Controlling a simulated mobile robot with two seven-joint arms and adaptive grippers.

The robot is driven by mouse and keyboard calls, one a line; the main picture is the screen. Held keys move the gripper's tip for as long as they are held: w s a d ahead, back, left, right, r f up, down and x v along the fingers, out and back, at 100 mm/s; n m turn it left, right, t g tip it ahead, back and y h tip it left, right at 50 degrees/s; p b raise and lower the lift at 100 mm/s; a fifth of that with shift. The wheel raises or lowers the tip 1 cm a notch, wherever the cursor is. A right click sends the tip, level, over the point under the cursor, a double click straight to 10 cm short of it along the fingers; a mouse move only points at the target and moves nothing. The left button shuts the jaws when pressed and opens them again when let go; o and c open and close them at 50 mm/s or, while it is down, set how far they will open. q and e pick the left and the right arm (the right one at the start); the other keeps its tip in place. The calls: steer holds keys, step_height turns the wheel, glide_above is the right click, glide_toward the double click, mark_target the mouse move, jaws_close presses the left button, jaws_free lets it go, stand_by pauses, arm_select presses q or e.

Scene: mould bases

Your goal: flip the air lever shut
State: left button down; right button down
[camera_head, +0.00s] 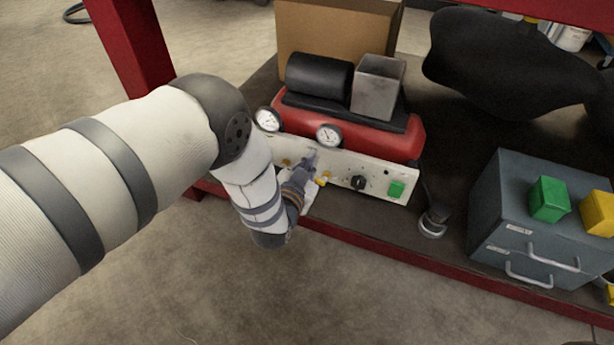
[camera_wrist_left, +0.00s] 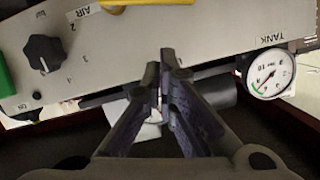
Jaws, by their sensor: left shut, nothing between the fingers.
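The air lever (camera_wrist_left: 155,3) is a yellow bar at the top edge of the left wrist view, beside the upside-down AIR label (camera_wrist_left: 178,14). Its upper part is cut off there. In the head view a small yellow piece of it (camera_head: 323,179) shows next to my gripper. It sits on the pale front panel (camera_head: 372,170) of a red compressor (camera_head: 408,137). My left gripper (camera_head: 311,160) is in front of this panel, fingers together and empty. In the left wrist view its fingertips (camera_wrist_left: 164,66) are below the lever, apart from it in the picture. My right gripper is not in view.
The panel has a black knob (camera_head: 358,183), a green button (camera_head: 397,189) and gauges above it (camera_head: 329,135). A red shelf edge (camera_head: 400,257) runs in front. A grey drawer cabinet (camera_head: 500,205) with coloured blocks stands right. A cardboard box (camera_head: 338,28) is behind.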

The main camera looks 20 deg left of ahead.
arm_select(q)
steer(key=f, duration=0.3)
steer(key=shift+s+a+b, duration=0.1)
steer(key=shift+a+b, duration=0.25)
steer(key=shift+b, duration=0.05)
steer(key=shift+a+f+n+h+p, duration=0.35)
steer(key=shift+a+f+n, duration=0.2)
steer(key=shift+a, duration=0.1)
